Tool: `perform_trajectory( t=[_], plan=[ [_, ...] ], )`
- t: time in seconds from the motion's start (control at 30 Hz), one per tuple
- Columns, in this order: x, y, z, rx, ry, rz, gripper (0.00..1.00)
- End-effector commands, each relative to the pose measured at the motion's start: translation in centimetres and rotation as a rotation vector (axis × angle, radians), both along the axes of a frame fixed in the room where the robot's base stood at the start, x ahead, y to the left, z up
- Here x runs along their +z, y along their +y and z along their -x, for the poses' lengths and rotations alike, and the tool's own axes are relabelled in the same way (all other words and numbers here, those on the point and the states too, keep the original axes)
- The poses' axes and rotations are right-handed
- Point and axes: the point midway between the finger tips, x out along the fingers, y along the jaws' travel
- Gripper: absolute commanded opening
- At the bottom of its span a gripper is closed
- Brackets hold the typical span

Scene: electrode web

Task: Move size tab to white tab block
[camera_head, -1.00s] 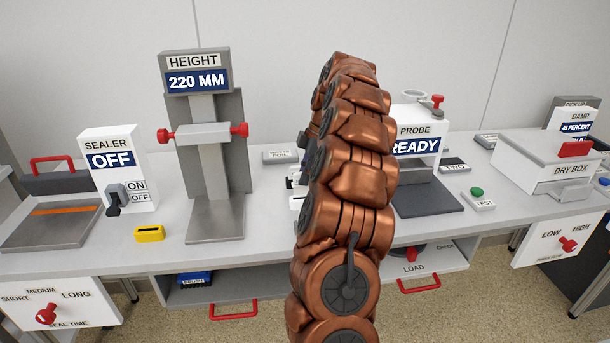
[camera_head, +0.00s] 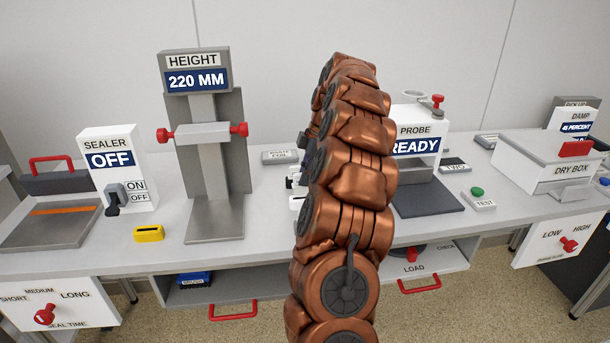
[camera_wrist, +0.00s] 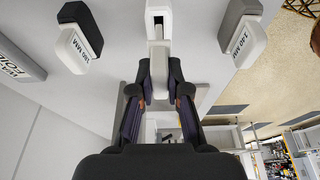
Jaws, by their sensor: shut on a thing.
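In the wrist view my gripper (camera_wrist: 160,68) is shut on a narrow white piece, the size tab (camera_wrist: 159,62), between its two dark fingers. Just beyond it is a white block (camera_wrist: 151,30) with a dark slot in its face. The tab lines up with this block, but I cannot tell whether they touch. A white-and-grey tab with MAX lettering (camera_wrist: 81,47) is at the left, and one with MIN lettering (camera_wrist: 243,42) at the right. In the head view my copper arm hides the gripper and most of this area; only small white parts (camera_head: 296,203) show beside it.
A tall HEIGHT stand (camera_head: 212,200) with red knobs is left of my arm. The PROBE station (camera_head: 418,170) is to the right. A WASTE FOIL block (camera_head: 280,157) lies behind; it also shows in the wrist view (camera_wrist: 18,62). A yellow piece (camera_head: 149,234) lies near the front edge.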

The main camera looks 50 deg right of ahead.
Motion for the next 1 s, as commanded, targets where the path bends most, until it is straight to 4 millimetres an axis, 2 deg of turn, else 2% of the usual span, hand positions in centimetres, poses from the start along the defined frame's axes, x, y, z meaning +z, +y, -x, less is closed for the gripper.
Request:
perform_trajectory(
  t=[1.0],
  plan=[
    [-2.1,0.0,0.0,0.000,0.000,0.000,0.00]
  ],
)
